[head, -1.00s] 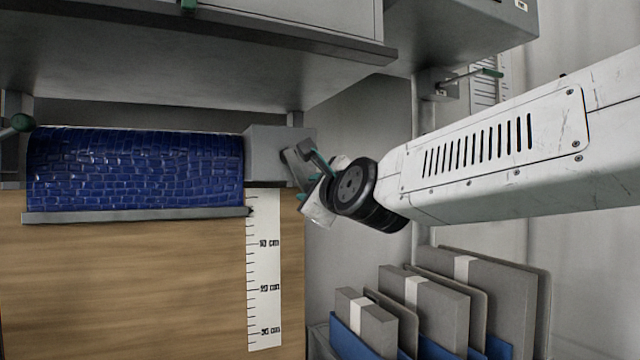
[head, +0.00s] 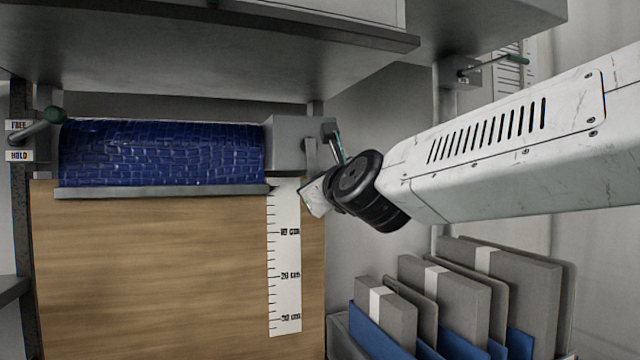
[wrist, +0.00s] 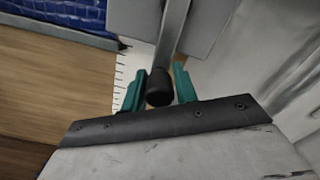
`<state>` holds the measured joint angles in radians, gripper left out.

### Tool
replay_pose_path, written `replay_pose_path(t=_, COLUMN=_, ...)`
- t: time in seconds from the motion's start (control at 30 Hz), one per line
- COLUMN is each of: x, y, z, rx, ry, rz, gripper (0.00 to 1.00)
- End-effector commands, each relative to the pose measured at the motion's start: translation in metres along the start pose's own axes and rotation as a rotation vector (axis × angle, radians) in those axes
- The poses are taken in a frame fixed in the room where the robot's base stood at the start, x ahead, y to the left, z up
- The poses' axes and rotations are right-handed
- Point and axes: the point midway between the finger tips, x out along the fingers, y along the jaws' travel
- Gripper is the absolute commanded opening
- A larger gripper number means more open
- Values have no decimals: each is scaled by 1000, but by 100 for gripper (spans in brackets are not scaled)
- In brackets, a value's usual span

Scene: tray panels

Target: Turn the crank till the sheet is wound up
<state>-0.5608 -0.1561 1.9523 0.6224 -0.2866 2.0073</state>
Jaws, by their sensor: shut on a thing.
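The blue brick-patterned sheet (head: 160,152) hangs short below the shelf, with a grey bar (head: 160,191) along its lower edge. The bar's right tip is near the top of the white centimetre scale (head: 285,260), well above the 10 mark. A grey housing (head: 290,146) sits at the sheet's right end. In the wrist view, the crank arm (wrist: 172,35) ends in a black knob (wrist: 159,90). My gripper (wrist: 158,88) has its green fingers on both sides of this knob, shut on it. In the head view my wrist partly hides the crank.
A grey shelf (head: 200,60) overhangs the sheet. Grey boxes (head: 440,300) in blue holders stand below my arm. Wood panel (head: 150,270) lies bare below the bar.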

Motion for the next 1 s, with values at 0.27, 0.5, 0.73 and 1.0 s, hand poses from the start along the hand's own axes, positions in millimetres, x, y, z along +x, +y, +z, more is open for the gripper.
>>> replay_pose_path(t=0.27, x=0, y=2, z=0, rx=-4, ry=0, rz=5, gripper=40)
replay_pose_path(t=0.5, x=0, y=0, z=0, rx=-2, ry=0, rz=1, gripper=47)
replay_pose_path(t=0.73, x=-15, y=0, z=1, rx=-1, ry=-2, rz=0, gripper=47)
replay_pose_path(t=1.0, x=-60, y=1, z=1, rx=-2, ry=-3, rz=2, gripper=47)
